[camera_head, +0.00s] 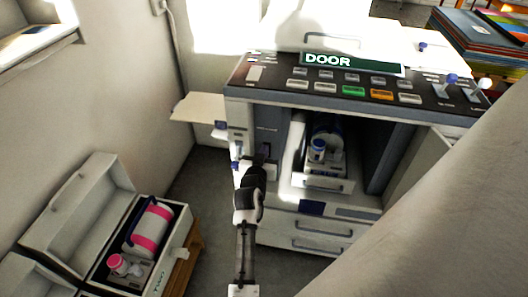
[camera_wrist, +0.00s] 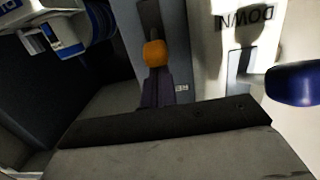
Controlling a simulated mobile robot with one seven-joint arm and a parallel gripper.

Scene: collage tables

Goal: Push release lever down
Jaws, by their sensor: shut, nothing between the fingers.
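The printer (camera_head: 240,110) stands with its front open. Two levers show in the wrist view. One has an orange knob (camera_wrist: 154,54) in a slot on a grey strip beside the inner bay. The other has a blue knob (camera_wrist: 293,84) beside a slot on the white panel, with upside-down "DOWN" lettering (camera_wrist: 245,17). My gripper (camera_head: 261,163) is shut and empty, in front of the left front strip of the printer in the head view. It hides part of that strip. I cannot tell whether it touches a lever.
A blue-and-white toner unit (camera_head: 318,150) sits in the printer's open bay. Drawers (camera_head: 318,243) are below. An open case (camera_head: 165,262) with a pink-and-white cartridge (camera_head: 149,228) lies at left. A wall stands behind it. Grey floor is clear between case and printer.

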